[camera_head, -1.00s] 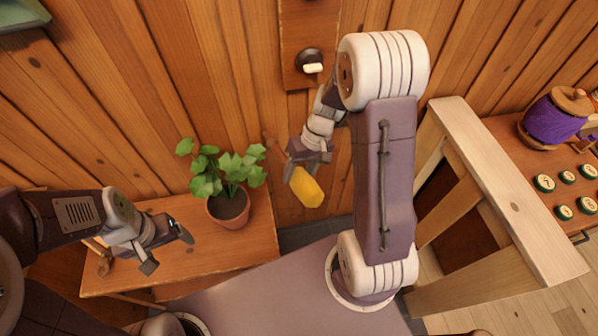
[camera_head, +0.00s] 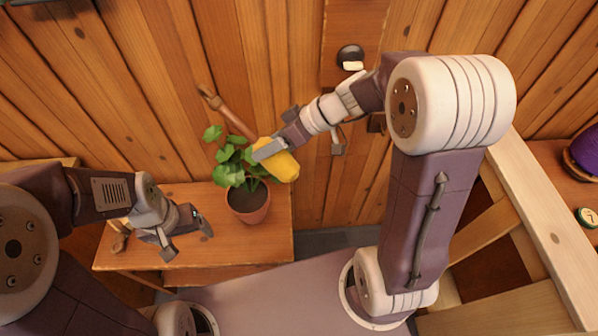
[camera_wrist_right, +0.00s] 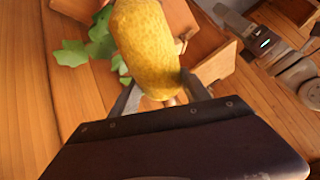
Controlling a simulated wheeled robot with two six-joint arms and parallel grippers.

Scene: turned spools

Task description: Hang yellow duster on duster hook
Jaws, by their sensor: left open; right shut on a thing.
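The yellow duster (camera_head: 283,168) has a fuzzy yellow head and a brown wooden handle. The handle points up and left in the head view. My right gripper (camera_head: 272,149) is shut on the duster near where the handle meets the head. In the right wrist view the yellow head (camera_wrist_right: 145,45) stands beyond the fingers (camera_wrist_right: 160,95). The duster is in front of the plant's leaves. A dark round fitting with a pale peg, which looks like the duster hook (camera_head: 351,60), is on a wall board above and right of the duster. My left gripper (camera_head: 188,240) is open and empty.
A potted plant (camera_head: 248,204) stands on a low wooden bench (camera_head: 220,257) against the plank wall. A pale wooden frame (camera_head: 540,225) stands at right, with a purple spool (camera_head: 587,150) beyond it. The wall between duster and hook is mostly clear.

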